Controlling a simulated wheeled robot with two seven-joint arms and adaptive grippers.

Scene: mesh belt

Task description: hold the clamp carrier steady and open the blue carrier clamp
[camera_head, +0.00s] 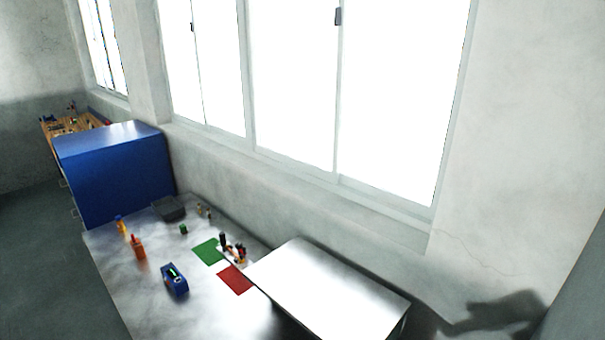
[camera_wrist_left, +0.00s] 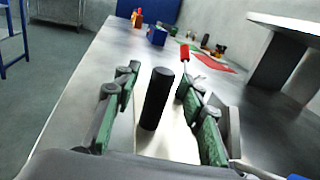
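My left gripper (camera_wrist_left: 158,82) shows in the left wrist view, its two green-padded fingers spread apart. An upright black cylindrical post (camera_wrist_left: 157,98) stands between the fingers, with a visible gap on either side. The post rises from a pale plate (camera_wrist_left: 168,143), which may be the clamp carrier. A red-tipped handle (camera_wrist_left: 184,51) shows just beyond the right finger. A small blue part (camera_wrist_left: 297,177) is cut off at the lower right corner; I cannot tell whether it is the blue clamp. Neither gripper shows in the head view, and my right gripper is in neither view.
The metal table (camera_head: 125,262) bears a blue device (camera_head: 174,280), an orange bottle (camera_head: 138,247), a green mat (camera_head: 208,252), a red mat (camera_head: 235,280) and small tools (camera_head: 240,252). A raised metal top (camera_head: 325,290) stands at right. A blue cabinet (camera_head: 115,175) is behind.

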